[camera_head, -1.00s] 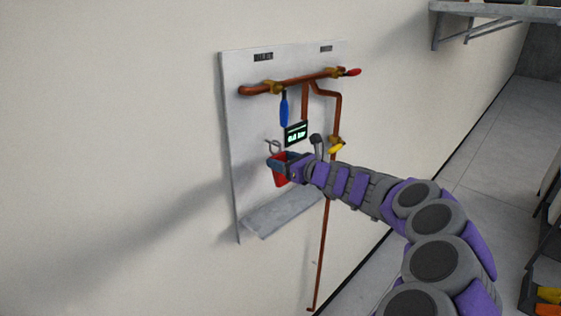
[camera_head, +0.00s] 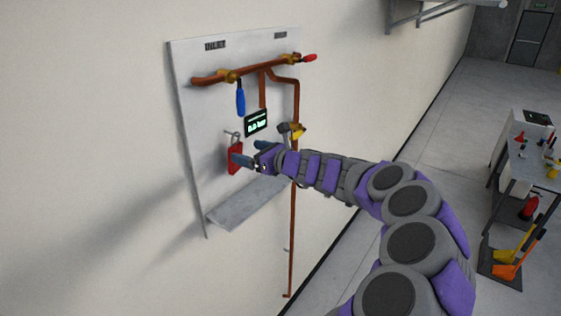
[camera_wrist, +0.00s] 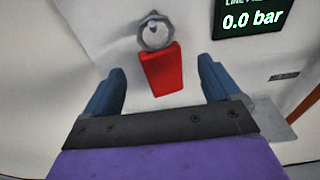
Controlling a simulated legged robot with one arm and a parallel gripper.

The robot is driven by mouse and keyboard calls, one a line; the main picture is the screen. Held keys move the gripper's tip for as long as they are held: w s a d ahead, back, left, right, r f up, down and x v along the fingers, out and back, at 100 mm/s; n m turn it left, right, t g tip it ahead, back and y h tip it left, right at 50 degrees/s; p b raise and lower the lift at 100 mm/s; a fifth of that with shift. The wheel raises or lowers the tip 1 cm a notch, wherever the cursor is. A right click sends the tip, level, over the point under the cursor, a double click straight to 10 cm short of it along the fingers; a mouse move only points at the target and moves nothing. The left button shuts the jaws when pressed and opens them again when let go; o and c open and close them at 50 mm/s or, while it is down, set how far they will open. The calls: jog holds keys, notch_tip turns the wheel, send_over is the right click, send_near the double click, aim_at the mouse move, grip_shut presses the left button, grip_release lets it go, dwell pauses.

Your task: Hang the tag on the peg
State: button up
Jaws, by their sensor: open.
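The red tag (camera_head: 235,158) hangs against the white panel, below a small metal peg (camera_head: 232,134) in the head view. In the wrist view the red tag (camera_wrist: 162,70) hangs directly under the round metal peg end (camera_wrist: 154,32), slightly tilted. The exact way its top meets the peg is hidden behind the peg end. My gripper (camera_head: 251,153) is just in front of the tag.
The panel (camera_head: 200,120) carries copper pipes (camera_head: 262,71) with blue, red and yellow valve handles. A pressure display (camera_wrist: 252,17) reads 0.0 bar. A grey shelf (camera_head: 245,203) juts out below the tag. A table (camera_head: 530,165) stands at the far right.

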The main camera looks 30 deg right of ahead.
jog(key=b+v, duration=0.1)
jog(key=v, duration=1.3)
jog(key=shift+s+d+b, duration=0.25)
jog(key=shift+s+b, duration=0.1)
jog(key=s+a+f+n+g+y+b, duration=0.1)
jog(key=a+f+n+g+y+b, duration=0.2)
jog(key=a, duration=0.5)
jog(key=s+a+f+n+g+y+b, duration=0.1)
jog(key=a+f+n+g+b, duration=0.2)
jog(key=a+n, duration=0.45)
jog(key=s+a+f+n+g+b, duration=0.45)
jog(key=s+a+f+n, duration=0.3)
jog(key=a+f, duration=0.45)
jog(key=s+a+f+n+g+h+b, duration=0.3)
jog(key=s+a+f+n+b, duration=0.15)
jog(key=s+f, duration=0.3)
jog(key=s+d+f+n+g+h+b, duration=0.2)
jog(key=s+d+f+n+h+b, duration=0.1)
jog(key=s+f, duration=0.4)
jog(key=s+d+f+n+g+h+b, duration=0.2)
jog(key=s+f+n+b, duration=0.3)
jog(key=s, duration=0.5)
notch_tip(320, 180, down, 2)
jog(key=shift+d+f+n+h, duration=0.1)
jog(key=shift+d+n+h, duration=0.7)
jog(key=shift+d, duration=0.1)
jog(key=shift+w, duration=0.1)
